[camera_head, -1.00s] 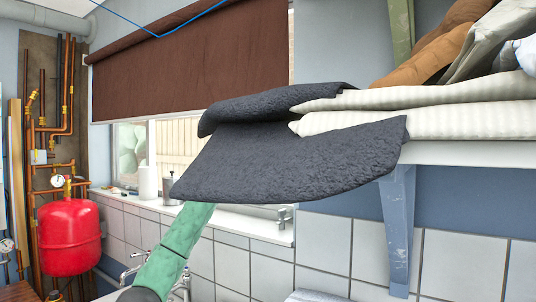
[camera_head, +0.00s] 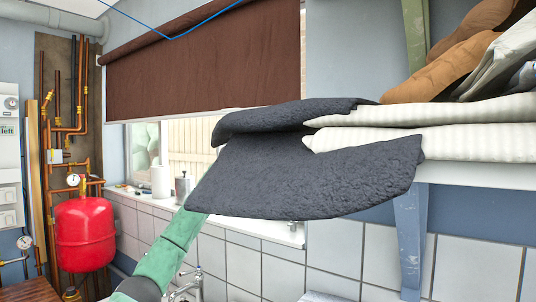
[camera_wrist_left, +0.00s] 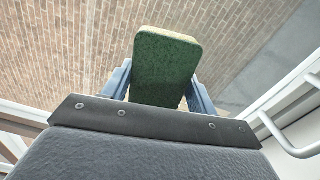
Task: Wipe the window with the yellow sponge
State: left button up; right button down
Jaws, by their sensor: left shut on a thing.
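The window (camera_head: 190,138) shows in the head view below a lowered brown blind, left of centre; the blind and a dark grey cloth hide much of it. My green left arm reaches up from the lower left, and its gripper is hidden behind the cloth. In the left wrist view my left gripper (camera_wrist_left: 162,82) is shut on the sponge (camera_wrist_left: 165,62), between its two blue-grey fingers. The sponge's dark green side faces the camera, with a thin yellowish edge at its top. I cannot tell whether it touches the glass. My right gripper is not in view.
The dark grey cloth (camera_head: 310,178) hangs from a shelf with folded white cloths (camera_head: 430,143), close in front of my left arm. A blue bracket (camera_head: 410,235) supports the shelf. A red tank (camera_head: 85,235) and copper pipes stand left. A faucet (camera_head: 197,283) is low beside the arm.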

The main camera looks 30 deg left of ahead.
pick_arm(q)
jog(key=d+b, duration=0.1)
jog(key=d, duration=0.7)
jog(key=shift+s+b, duration=0.3)
jog(key=shift+b, duration=0.1)
dwell(0.5)
jog(key=d+b, duration=0.1)
jog(key=d, duration=0.2)
jog(key=shift+s+d, duration=0.15)
jog(key=shift+d, duration=0.25)
jog(key=shift+a, duration=0.15)
jog(key=w+a+p, duration=0.1)
jog(key=a+p, duration=0.2)
jog(key=a, duration=0.8)
jog(key=shift+a+p, duration=0.3)
jog(key=shift+a, duration=0.05)
dwell(0.8)
